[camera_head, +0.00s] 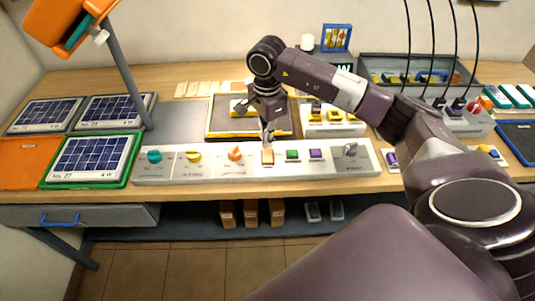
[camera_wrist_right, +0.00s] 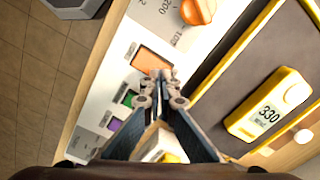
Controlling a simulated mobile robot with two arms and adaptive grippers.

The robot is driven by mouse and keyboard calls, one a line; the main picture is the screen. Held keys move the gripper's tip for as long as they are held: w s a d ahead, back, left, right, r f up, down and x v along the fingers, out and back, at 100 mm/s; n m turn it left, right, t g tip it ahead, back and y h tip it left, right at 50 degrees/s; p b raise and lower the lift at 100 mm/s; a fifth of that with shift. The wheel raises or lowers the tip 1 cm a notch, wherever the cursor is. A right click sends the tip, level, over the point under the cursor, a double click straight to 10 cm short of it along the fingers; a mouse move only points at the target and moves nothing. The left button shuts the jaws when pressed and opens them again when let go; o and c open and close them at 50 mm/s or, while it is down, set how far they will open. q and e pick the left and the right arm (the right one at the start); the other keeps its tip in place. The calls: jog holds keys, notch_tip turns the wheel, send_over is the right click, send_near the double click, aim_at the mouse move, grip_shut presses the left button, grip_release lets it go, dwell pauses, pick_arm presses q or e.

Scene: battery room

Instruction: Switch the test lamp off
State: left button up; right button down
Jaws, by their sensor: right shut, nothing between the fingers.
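An orange lamp head (camera_head: 68,22) on a grey post leans over the solar panels at the left in the head view; I cannot tell whether it is lit. A long white control panel (camera_head: 215,172) lies along the table's front edge. It carries an orange button (camera_head: 267,157), a green button (camera_head: 292,155) and a purple button (camera_head: 316,154). My right gripper (camera_head: 268,138) is shut and empty, pointing down just behind the orange button. In the right wrist view its fingertips (camera_wrist_right: 160,78) are beside the orange button (camera_wrist_right: 152,62); contact is unclear. My left gripper is not in view.
The panel also has a teal knob (camera_head: 154,157), a yellow knob (camera_head: 193,156), an orange knob (camera_head: 235,154) and a grey switch (camera_head: 350,149). A yellow meter (camera_wrist_right: 268,108) sits on a dark tray behind the panel. Solar panels (camera_head: 91,158) lie at the left.

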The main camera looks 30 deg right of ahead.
jog(key=shift+f+b, duration=0.75)
jog(key=shift+f, duration=0.25)
dwell(0.3)
jog(key=shift+r+p, duration=2)
jog(key=shift+r, duration=1.6)
jog(key=shift+a+f, duration=0.1)
